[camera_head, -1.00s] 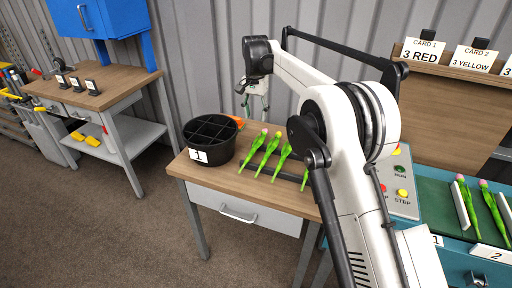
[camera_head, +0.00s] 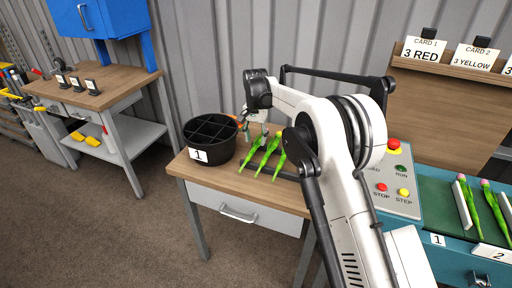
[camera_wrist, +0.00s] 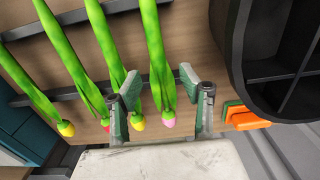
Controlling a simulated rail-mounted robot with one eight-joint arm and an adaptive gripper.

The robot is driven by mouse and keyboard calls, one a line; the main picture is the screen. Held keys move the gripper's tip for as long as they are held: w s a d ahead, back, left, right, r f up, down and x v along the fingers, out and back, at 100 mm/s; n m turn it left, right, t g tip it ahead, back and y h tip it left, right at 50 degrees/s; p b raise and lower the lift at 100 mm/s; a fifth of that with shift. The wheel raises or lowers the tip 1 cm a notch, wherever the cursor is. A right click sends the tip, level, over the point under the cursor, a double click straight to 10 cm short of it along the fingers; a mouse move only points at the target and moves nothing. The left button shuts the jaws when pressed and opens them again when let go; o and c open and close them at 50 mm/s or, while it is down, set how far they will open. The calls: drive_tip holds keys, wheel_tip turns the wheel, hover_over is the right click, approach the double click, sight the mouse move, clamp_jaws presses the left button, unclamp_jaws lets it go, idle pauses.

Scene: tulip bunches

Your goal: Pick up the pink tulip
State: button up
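In the wrist view the pink tulip (camera_wrist: 168,121) lies rightmost in a row of tulips, its head between the fingertips of my gripper (camera_wrist: 159,100). The gripper is open, and its right finger is apart from the pink tulip. A yellow tulip (camera_wrist: 137,122) lies just left of it, beside the left finger and also within the opening. Then come a red tulip (camera_wrist: 104,118) and another yellow tulip (camera_wrist: 66,129), outside the left finger. In the head view my gripper (camera_head: 256,124) is over the heads of the green-stemmed tulips on the wooden table (camera_head: 222,176).
A black divided bucket (camera_head: 210,141) labelled 1 stands left of the tulips, and its rim (camera_wrist: 236,40) shows at the right of the wrist view. Dark rails run under the stems. An orange object (camera_wrist: 247,121) lies by the bucket. A button panel (camera_head: 397,187) stands right of the table.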

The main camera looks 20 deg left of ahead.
sight(256, 144)
wheel_tip(256, 144, down, 3)
clamp_jaws()
idle(0.3)
drive_tip(key=shift+r, duration=0.15)
